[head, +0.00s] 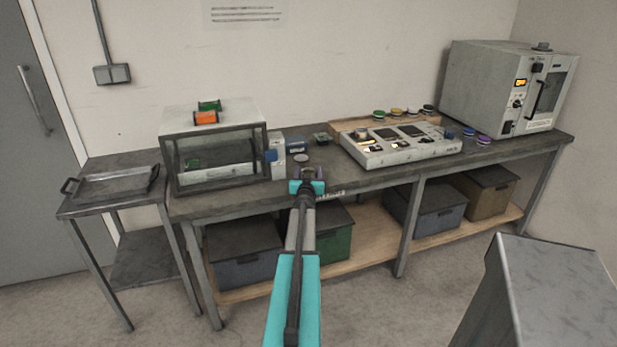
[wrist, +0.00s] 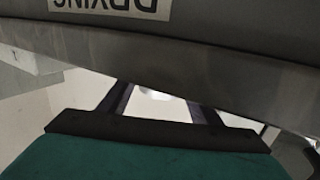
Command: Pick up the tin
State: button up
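My gripper (head: 308,174) is in front of the bench's front edge in the head view, with its two purple fingers apart and nothing visible between them. In the wrist view the two dark fingers (wrist: 157,105) also stand apart and empty. Behind the gripper on the bench are a small round blue-and-white container (head: 297,147) and a flat dark disc (head: 301,157). Several small round lidded containers stand along the back, such as a green one (head: 379,114), and a purple one (head: 484,140) stands at the right. I cannot tell which of these is the tin. No tin shows in the wrist view.
The grey bench (head: 325,170) carries a glass-fronted case (head: 214,178), a control panel (head: 401,148) and an oven-like machine (head: 508,88). Its labelled edge (wrist: 200,40) fills the wrist view's top. A green crate (head: 333,240) is below. A side table (head: 88,205) holds a tray.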

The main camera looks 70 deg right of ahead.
jog(key=c, duration=0.9)
jog(key=shift+r, duration=0.1)
jog(key=shift+r, duration=1.7)
jog(key=shift+s+a+f+b, duration=0.1)
jog(key=shift+s+a+b, duration=0.7)
jog(key=shift+s+b, duration=0.2)
jog(key=shift+s+a+b, duration=0.75)
jog(key=shift+s+b, duration=0.25)
jog(key=shift+s, duration=0.05)
jog(key=shift+s+a+r+p, duration=0.2)
jog(key=shift+s+a+r, duration=0.05)
jog(key=shift+s, duration=0.15)
jog(key=shift+s+a+r+p, duration=0.15)
jog(key=shift+s+a+r, duration=0.1)
jog(key=shift+s, duration=0.15)
jog(key=shift+s+a+r+p, duration=0.1)
jog(key=shift+s+a+p, duration=0.75)
jog(key=shift+s, duration=0.35)
jog(key=shift+s+a+r+p, duration=0.1)
jog(key=shift+s+a+p, duration=0.75)
jog(key=shift+s, duration=0.35)
jog(key=shift+s+a+r+p, duration=0.1)
jog(key=shift+s+a+p, duration=0.6)
jog(key=shift+s+a, duration=0.4)
